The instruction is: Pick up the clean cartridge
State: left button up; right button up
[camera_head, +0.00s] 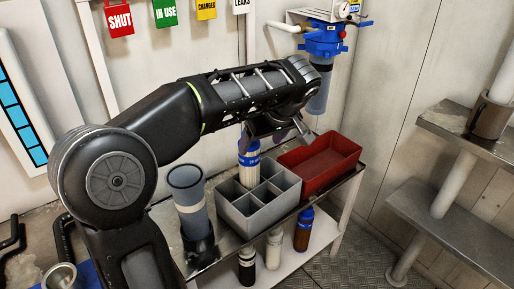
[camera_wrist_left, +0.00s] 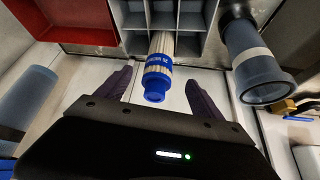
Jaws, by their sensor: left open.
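The clean cartridge (camera_head: 249,158) is white and pleated with a blue labelled cap. It stands upright in a compartment of the grey divided crate (camera_head: 236,221), its top showing above the walls. In the left wrist view the cartridge (camera_wrist_left: 157,72) lies between the two dark fingers, its cap pointing toward my gripper. My left gripper (camera_head: 277,137) is above the crate at the cartridge; in the wrist view its fingers (camera_wrist_left: 155,92) are open, one on each side with gaps. The lower part of the cartridge is hidden in the crate. My right gripper is not in view.
A red tray (camera_head: 318,157) sits right of the crate. A grey-blue cylinder (camera_head: 190,200) stands left of it. A blue filter housing (camera_head: 322,75) hangs on the wall behind. Bottles (camera_head: 304,230) stand on the lower shelf. Metal shelves (camera_head: 455,240) are at the right.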

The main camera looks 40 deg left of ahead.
aim_at(246, 257)
jog(key=u, duration=1.35)
